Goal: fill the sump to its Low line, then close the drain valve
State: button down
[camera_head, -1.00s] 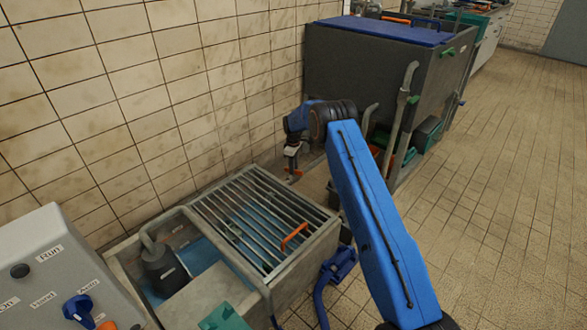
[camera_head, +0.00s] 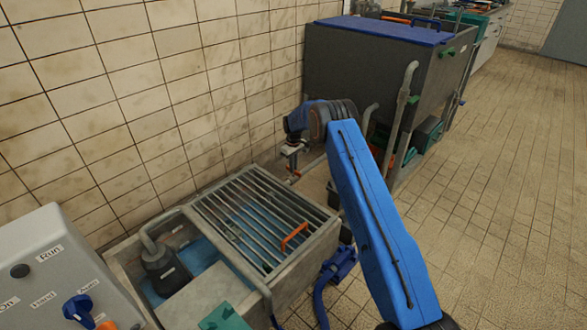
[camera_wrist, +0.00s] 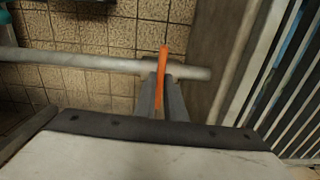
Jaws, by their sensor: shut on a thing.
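My gripper (camera_wrist: 160,97) is shut on the orange drain valve lever (camera_wrist: 162,62) in the wrist view. The lever stands crosswise to a grey pipe (camera_wrist: 80,61). In the head view my gripper (camera_head: 292,168) is low behind the sump, and the lever (camera_head: 294,177) shows small at its tip. The sump (camera_head: 312,254) is a grey concrete box with a metal grate (camera_head: 245,206). Blue water (camera_head: 199,256) shows below the grate and beside a dark pump (camera_head: 165,270). No Low line is readable.
An orange handle (camera_head: 294,236) lies on the grate. A grey control box (camera_head: 45,270) with a blue knob stands front left. A dark tank (camera_head: 350,72) with a blue lid and pipes stands behind my arm. Tiled floor (camera_head: 500,190) is open at right.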

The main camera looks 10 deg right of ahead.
jog(key=c, duration=1.8)
grip_release()
jog(key=shift+c, duration=0.2)
notch_tip(320, 180, up, 17)
jog(key=shift+r, duration=0.2)
jog(key=shift+r, duration=0.1)
